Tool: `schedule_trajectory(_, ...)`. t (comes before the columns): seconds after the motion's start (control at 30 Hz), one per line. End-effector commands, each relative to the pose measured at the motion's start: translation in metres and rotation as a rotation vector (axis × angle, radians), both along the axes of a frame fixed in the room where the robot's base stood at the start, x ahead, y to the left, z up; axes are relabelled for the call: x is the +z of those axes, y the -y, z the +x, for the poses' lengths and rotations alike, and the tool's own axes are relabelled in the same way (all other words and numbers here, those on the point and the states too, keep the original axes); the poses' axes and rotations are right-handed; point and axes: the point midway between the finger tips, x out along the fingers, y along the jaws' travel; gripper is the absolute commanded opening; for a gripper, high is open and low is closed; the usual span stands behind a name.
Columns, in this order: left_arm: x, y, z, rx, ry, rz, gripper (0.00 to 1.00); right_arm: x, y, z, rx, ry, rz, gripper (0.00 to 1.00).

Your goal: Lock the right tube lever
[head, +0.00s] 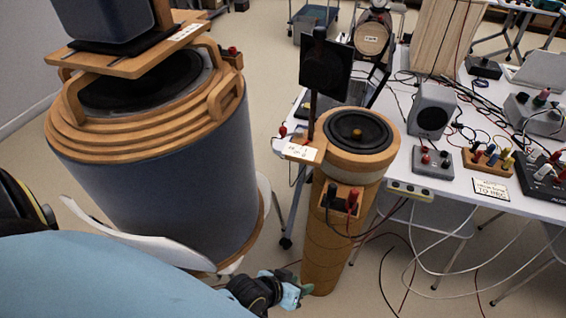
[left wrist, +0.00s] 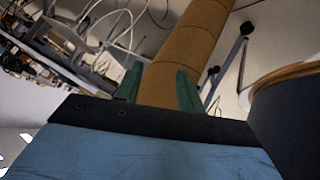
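The right tube (head: 329,235) is a tall, narrow wooden cylinder with a black speaker cone (head: 357,132) facing up on its top. A small block with red and black knobs (head: 342,198) sits on its upper front; I cannot make out a lever for certain. My left gripper (head: 302,287) is low, beside the tube's base. In the left wrist view my left gripper (left wrist: 159,75) has its two green fingers apart, with the tube (left wrist: 190,40) showing between and beyond them. Whether they touch it, I cannot tell. My right gripper is not in view.
A wide blue-grey drum (head: 150,185) with wooden rings stands to the left. A white table (head: 425,190) with small speakers, boxes and cables stands to the right. Loose cables (head: 405,255) hang to the floor right of the tube.

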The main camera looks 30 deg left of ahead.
Motion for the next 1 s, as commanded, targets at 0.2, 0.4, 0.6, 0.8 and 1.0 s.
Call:
schedule_trajectory(0.2, 0.166, 0.062, 0.067, 0.122, 0.359, -0.546, 0.38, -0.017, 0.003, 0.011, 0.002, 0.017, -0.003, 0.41)
schedule_trajectory(0.4, 0.291, 0.064, 0.082, 0.293, 0.564, -1.15, 0.38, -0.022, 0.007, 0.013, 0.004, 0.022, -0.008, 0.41)
schedule_trajectory(0.6, 0.368, 0.019, 0.074, 0.535, 0.639, -1.804, 0.38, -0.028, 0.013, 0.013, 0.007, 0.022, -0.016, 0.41)
schedule_trajectory(0.8, 0.374, -0.033, 0.059, 0.878, 0.589, -2.362, 0.38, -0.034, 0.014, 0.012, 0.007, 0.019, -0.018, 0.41)
schedule_trajectory(1.0, 0.347, -0.057, 0.044, 1.211, 0.518, -2.65, 0.38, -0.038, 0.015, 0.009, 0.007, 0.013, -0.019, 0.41)
